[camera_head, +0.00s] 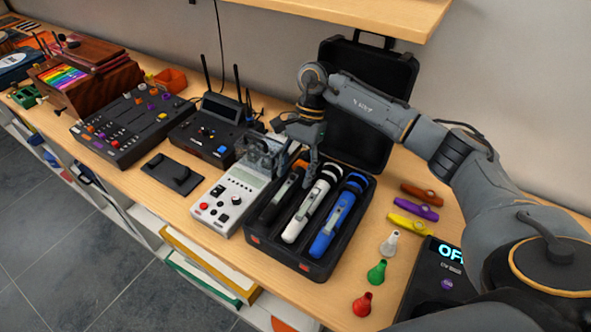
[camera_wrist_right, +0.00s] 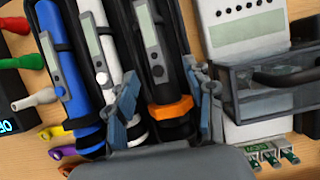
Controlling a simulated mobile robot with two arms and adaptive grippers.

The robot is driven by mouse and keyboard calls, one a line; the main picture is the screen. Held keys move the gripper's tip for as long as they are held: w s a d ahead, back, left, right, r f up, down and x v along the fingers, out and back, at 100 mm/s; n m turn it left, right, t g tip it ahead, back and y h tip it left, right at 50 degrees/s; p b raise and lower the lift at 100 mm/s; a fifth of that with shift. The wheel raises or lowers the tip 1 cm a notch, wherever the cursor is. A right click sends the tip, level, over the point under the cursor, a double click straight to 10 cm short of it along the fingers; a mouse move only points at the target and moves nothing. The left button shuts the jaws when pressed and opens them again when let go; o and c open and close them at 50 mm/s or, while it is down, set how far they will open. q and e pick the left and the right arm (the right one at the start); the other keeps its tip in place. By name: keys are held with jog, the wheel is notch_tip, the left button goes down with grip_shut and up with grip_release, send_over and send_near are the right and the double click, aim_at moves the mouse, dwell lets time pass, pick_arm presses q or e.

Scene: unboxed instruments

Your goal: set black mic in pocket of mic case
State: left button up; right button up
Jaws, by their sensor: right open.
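The open black mic case (camera_head: 312,268) stands on the table with its lid (camera_head: 352,125) raised behind. The black mic (camera_head: 281,200), with an orange ring, lies along the case's left pocket; I cannot tell how deeply it is seated. A white mic (camera_head: 306,211) and a blue mic (camera_head: 332,223) lie in the other pockets. My right gripper (camera_head: 290,158) is over the far end of the black mic. In the right wrist view its open fingers (camera_wrist_right: 164,100) are on either side of the black mic (camera_wrist_right: 160,52), near the orange ring. My left gripper is not in view.
A grey-white device (camera_head: 228,200) stands close to the case's left side. Coloured kazoos (camera_head: 415,208) and small whistle-like pieces (camera_head: 377,271) lie to the right, beside a black box with a display (camera_head: 440,275). A shelf (camera_head: 365,15) overhangs the back.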

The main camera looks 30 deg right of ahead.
jog(key=shift+w+d+r+b, duration=0.1)
jog(key=shift+w+r+b, duration=0.05)
jog(key=shift+r+b, duration=0.2)
jog(key=b+v, duration=0.2)
jog(key=v, duration=0.5)
jog(key=shift+f, duration=0.15)
